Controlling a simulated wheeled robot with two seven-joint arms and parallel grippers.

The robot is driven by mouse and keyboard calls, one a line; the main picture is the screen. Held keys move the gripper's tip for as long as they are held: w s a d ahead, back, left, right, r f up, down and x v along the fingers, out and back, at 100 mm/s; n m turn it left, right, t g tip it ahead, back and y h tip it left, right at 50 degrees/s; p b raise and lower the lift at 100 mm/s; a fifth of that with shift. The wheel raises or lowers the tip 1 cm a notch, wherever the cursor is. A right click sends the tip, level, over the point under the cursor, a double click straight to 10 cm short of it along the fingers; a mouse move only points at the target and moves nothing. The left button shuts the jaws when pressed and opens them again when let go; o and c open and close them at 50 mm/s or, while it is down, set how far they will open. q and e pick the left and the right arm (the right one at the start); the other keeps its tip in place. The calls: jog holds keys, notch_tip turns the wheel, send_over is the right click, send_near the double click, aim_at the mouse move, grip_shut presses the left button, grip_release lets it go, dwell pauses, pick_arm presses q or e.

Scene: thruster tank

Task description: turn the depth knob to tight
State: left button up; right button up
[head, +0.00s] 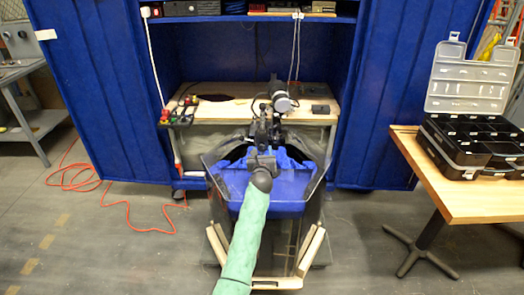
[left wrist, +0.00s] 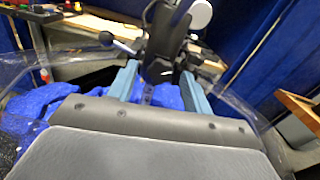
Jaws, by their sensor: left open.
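The thruster (head: 282,103), a dark motor with a grey round end, stands on its mount at the front edge of the wooden bench in the head view. Its black clamp and shaft (left wrist: 160,45) show in the left wrist view. A lever with a black ball end (left wrist: 107,38) sticks out to the left of the clamp. I cannot tell which part is the depth knob. My left gripper (head: 263,138) is open in front of the mount. In the left wrist view its two blue-grey fingers (left wrist: 160,85) stand apart, with the dark mount beyond and between them. My right gripper is not in view.
A clear tank (head: 222,192) with blue cloth stands below the mount. The wooden bench (head: 228,108) carries several small items at left. A table (head: 455,200) with an open black case (head: 470,145) stands at right. An orange cord (head: 115,200) lies on the floor at left.

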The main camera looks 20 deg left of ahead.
pick_arm(q)
jog(key=shift+w+a, duration=0.1)
jog(key=shift+w, duration=0.3)
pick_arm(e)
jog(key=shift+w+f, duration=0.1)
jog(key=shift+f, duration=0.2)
pick_arm(q)
jog(key=c, duration=1)
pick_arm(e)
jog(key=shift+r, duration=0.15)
